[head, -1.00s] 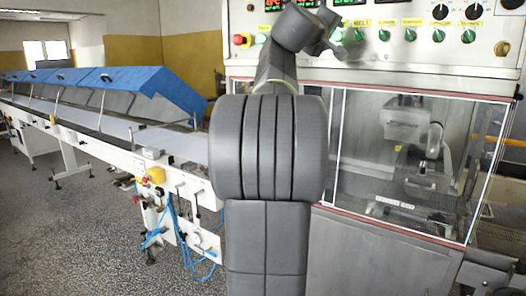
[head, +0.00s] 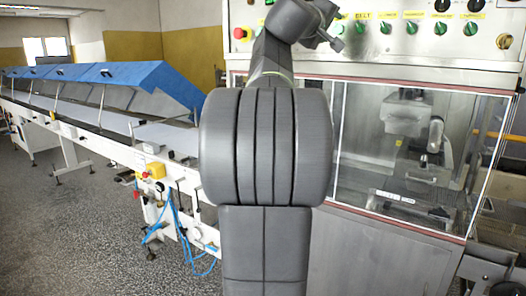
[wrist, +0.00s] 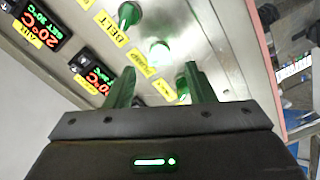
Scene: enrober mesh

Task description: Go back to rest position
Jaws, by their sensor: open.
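My gripper (head: 335,30) is at the end of my raised arm, in front of the control panel (head: 455,42) at the top of the head view. In the wrist view its two fingers (wrist: 160,75) stand apart with nothing held between them. Another green knob (wrist: 182,85) shows close to the right finger. I cannot tell the exact distance from the fingers to the panel.
The enrober's glass-fronted cabinet (head: 400,150) is below the panel. A red emergency button (head: 239,33) sits at the panel's left. A long conveyor with blue covers (head: 130,75) runs off left, with blue hoses beneath. Grey floor (head: 70,220) is open at left.

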